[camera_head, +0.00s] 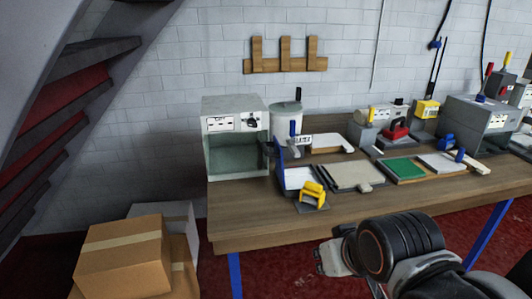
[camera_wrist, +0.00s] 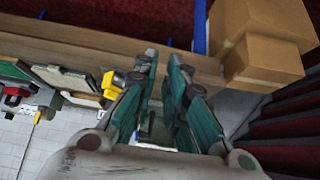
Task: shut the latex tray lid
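On the table's left half, a shallow tray with a whitish inside (camera_head: 300,178) has a blue panel (camera_head: 280,158) standing upright at its left side. This looks like the raised lid, but I cannot be sure. A small label, seemingly reading latex (camera_head: 304,140), is just behind it. My gripper (camera_head: 328,260) is in front of the table's front edge, below and apart from the tray. In the wrist view its two teal fingers (camera_wrist: 163,62) are spread with an empty gap between them. The fingers hide part of the table there, and the lid cannot be made out.
A yellow tool (camera_head: 313,194) sits at the tray's front edge; it also shows in the wrist view (camera_wrist: 114,82). A grey open-fronted cabinet (camera_head: 234,112) stands left. A beige board (camera_head: 352,174) and green pad (camera_head: 404,168) lie right. Cardboard boxes (camera_head: 125,255) stand on the floor left.

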